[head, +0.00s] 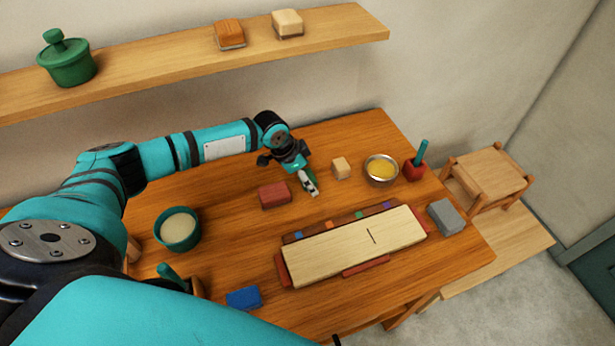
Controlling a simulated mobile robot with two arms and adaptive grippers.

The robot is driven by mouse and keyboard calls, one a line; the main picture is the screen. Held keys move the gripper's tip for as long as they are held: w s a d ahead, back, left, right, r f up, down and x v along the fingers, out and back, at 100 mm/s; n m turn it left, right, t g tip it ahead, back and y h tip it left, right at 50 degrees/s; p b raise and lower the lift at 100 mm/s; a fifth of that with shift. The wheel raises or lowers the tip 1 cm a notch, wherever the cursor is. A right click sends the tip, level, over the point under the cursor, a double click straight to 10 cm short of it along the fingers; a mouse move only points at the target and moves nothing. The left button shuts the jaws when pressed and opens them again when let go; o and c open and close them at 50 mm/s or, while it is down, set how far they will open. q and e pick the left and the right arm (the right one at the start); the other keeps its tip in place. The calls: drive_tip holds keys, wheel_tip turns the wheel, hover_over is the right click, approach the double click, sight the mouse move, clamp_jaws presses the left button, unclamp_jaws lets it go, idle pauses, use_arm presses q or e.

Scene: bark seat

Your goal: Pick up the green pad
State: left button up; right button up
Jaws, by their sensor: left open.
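A small patch of dark green (312,174) shows right beside the fingers of my left gripper (308,182); it looks like the green pad, mostly hidden behind the gripper. My left gripper is open and points down at the back middle of the table. I cannot tell whether its fingers touch the pad. My right gripper is not in view.
A red block (274,195) and a tan block (341,168) flank the left gripper. A bowl of yellow stuff (381,170), a red holder (413,170) and a grey block (446,217) stand right. A long pale board (350,247) lies in front. A blue block (243,298) lies front left.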

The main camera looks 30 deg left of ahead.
sight(311, 174)
use_arm(q)
drive_tip(key=shift+c, duration=0.4)
use_arm(e)
drive_tip(key=shift+s, duration=0.1)
use_arm(q)
drive_tip(key=shift+c, duration=1.2)
drive_tip(key=c, duration=1)
use_arm(e)
drive_tip(key=shift+d, duration=0.3)
use_arm(q)
drive_tip(key=shift+r, duration=0.1)
